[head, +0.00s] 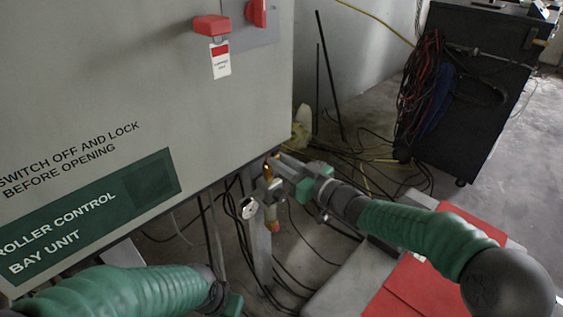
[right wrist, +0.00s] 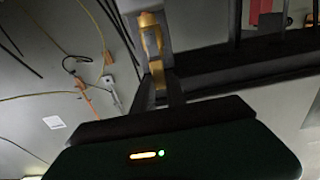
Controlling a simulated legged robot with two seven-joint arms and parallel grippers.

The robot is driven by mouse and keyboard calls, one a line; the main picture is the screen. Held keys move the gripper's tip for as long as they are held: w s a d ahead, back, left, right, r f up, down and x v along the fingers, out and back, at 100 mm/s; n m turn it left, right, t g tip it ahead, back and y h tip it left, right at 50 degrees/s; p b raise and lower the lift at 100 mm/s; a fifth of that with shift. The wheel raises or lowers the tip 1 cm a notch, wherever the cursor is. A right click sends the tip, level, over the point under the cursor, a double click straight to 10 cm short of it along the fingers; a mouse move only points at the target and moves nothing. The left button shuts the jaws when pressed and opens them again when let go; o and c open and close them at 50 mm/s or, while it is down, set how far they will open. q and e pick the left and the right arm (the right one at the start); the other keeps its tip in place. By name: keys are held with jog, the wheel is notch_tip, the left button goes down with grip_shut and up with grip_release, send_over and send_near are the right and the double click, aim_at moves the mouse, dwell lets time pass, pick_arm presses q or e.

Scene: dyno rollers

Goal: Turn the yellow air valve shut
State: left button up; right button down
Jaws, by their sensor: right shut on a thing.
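The yellow air valve (head: 267,169) shows as a small yellow piece below the lower right corner of the grey cabinet, partly hidden by my right gripper. In the right wrist view the yellow valve (right wrist: 151,42) stands between and beyond the fingers. My right gripper (head: 283,166) reaches in from the right and is shut on the yellow valve. A round gauge (head: 249,208) sits just below it on the pipework. My left arm comes in at the lower left; only a green part of its gripper (head: 234,303) shows at the bottom edge, its fingers out of sight.
The grey control cabinet (head: 120,80) fills the left, with red switches (head: 211,26) and a hanging tag (head: 220,60). Cables lie on the floor behind the valve. A dark cart (head: 475,90) stands back right. A red-topped grey unit (head: 425,285) is under my right arm.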

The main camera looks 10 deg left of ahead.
jog(key=shift+w+r+p, duration=0.1)
jog(key=shift+r+p, duration=0.15)
jog(key=shift+p, duration=0.3)
jog(key=w+d+f+m+p, duration=0.3)
jog(key=f+m+p, duration=0.3)
jog(key=m+p, duration=0.7)
jog(key=shift+w+d+m, duration=0.2)
jog(key=shift+w+m, duration=0.7)
jog(key=shift+m, duration=1.6)
jog(key=shift+f, duration=0.2)
jog(key=c, duration=1.6)
grip_release()
jog(key=shift+c, duration=0.2)
jog(key=o, duration=0.3)
jog(key=shift+w+f, duration=0.15)
jog(key=shift+a, duration=0.1)
